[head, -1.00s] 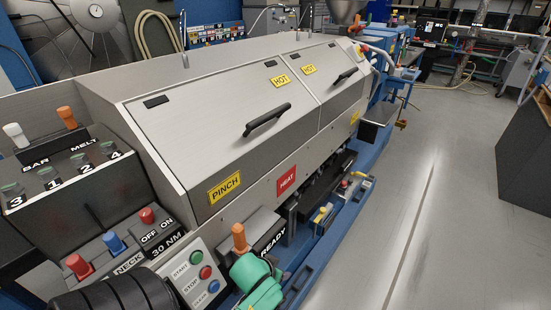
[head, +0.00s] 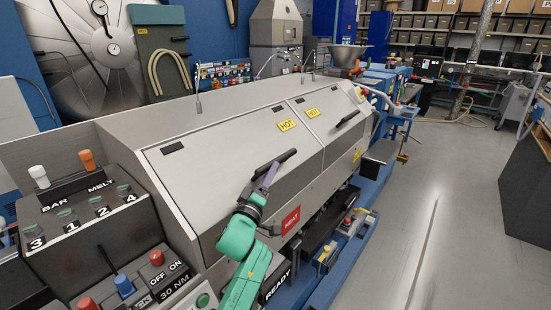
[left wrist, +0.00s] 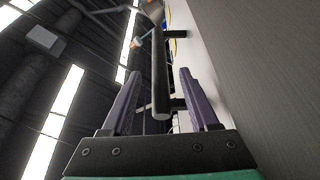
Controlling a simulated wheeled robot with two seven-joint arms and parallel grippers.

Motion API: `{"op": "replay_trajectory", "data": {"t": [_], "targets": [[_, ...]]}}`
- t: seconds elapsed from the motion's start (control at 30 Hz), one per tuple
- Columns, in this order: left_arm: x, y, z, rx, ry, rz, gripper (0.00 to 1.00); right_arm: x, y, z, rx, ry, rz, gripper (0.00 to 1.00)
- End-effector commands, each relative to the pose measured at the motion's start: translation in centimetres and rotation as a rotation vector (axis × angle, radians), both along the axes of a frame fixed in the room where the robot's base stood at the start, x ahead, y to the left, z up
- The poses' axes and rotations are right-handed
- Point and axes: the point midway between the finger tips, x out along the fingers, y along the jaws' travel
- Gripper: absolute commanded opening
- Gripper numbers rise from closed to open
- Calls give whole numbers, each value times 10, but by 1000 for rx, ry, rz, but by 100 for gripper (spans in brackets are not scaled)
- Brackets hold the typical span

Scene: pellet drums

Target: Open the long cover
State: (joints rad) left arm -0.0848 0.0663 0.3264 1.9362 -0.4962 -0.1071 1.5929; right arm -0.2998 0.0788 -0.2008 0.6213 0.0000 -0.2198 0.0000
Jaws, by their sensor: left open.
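The long cover (head: 220,150) is the nearer, larger grey sloping panel on the machine. It lies closed, with a black bar handle (head: 275,172) near its lower edge. My left gripper (head: 269,171), with purple fingers and a green arm, is at the handle's near end. In the left wrist view the open fingers lie either side of the handle bar (left wrist: 160,75). A gap shows on both sides of the bar, so it is not clamped. The arm hides part of the cover's lower front. My right gripper is not in view.
A shorter closed cover (head: 335,115) with its own handle adjoins at the far end. Yellow HOT labels and a red HEAT label (head: 291,221) mark the machine. A control box (head: 85,215) with levers and buttons stands at the near left. The floor (head: 430,220) at right is clear.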

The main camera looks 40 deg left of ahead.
Motion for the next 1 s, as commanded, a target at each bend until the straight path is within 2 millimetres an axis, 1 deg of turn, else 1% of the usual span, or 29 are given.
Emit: {"op": "replay_trajectory", "data": {"t": [0.03, 0.1, 0.2, 0.33, 0.53, 0.57, 0.6, 0.67, 0.7, 0.73, 1.0], "targets": [[12, 4, 8, 1, -2, 0, 61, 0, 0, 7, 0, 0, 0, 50], [27, 10, 10, -1, -2, 0, 61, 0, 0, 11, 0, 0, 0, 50], [42, 15, 12, 0, 0, 0, 61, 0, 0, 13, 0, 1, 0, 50], [51, 19, 12, 0, 1, 0, 61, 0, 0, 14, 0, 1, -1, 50], [51, 19, 11, 0, 1, 0, 61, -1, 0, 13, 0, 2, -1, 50], [51, 19, 11, 0, 1, 0, 57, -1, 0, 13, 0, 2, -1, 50], [51, 19, 11, 0, 1, 0, 42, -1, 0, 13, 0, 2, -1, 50], [51, 19, 11, 0, 1, 0, 19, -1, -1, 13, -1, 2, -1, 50], [51, 19, 11, 0, 1, 0, 3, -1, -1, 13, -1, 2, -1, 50], [51, 19, 11, 0, 1, 0, 0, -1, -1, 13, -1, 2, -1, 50], [51, 18, 11, 0, 1, 0, 0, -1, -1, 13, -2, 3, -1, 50]]}}
